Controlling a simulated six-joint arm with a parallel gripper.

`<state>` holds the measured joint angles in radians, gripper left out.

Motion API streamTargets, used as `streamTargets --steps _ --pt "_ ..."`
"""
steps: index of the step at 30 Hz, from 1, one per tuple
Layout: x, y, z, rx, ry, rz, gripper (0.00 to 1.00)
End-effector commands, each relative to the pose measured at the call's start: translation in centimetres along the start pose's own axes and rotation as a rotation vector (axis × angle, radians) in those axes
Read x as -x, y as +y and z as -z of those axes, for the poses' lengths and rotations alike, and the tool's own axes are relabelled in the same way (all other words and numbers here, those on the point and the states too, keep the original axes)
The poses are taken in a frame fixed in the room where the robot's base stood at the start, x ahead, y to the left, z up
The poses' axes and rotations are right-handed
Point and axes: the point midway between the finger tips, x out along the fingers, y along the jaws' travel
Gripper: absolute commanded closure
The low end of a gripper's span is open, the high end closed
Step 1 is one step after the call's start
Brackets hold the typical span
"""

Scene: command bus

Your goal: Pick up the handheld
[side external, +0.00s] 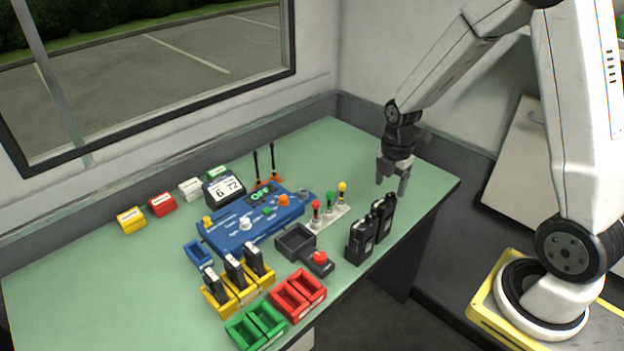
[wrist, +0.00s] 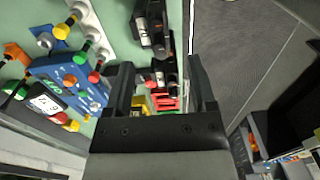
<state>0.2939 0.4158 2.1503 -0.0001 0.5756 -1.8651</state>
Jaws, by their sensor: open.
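Two black handhelds stand upright side by side near the right edge of the green table, a nearer one (side external: 359,243) and a farther one (side external: 384,217). More black handhelds (side external: 234,269) stand in yellow holders (side external: 218,303) at the front. My gripper (side external: 391,187) is open and empty, pointing down, above and behind the standing pair. In the wrist view one handheld (wrist: 153,28) shows beyond the left finger, and another (wrist: 164,74) shows between the open fingers (wrist: 160,88), partly hidden. Neither finger visibly touches a handheld.
A blue control panel (side external: 235,238) sits mid-table, with a plate of coloured levers (side external: 327,219) beside the handhelds. Red trays (side external: 290,303), green trays (side external: 243,334) and a dark tray (side external: 284,246) lie in front. The table's far right corner (side external: 350,150) is clear.

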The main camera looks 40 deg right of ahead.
Motion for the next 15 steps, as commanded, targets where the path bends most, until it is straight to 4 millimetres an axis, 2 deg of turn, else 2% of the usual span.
streamTargets --steps 5,15 --pt "-0.9 0.0 0.1 0.0 0.001 0.002 0.28" --pt "-4.2 0.0 0.3 -0.001 0.0 0.001 0.28"
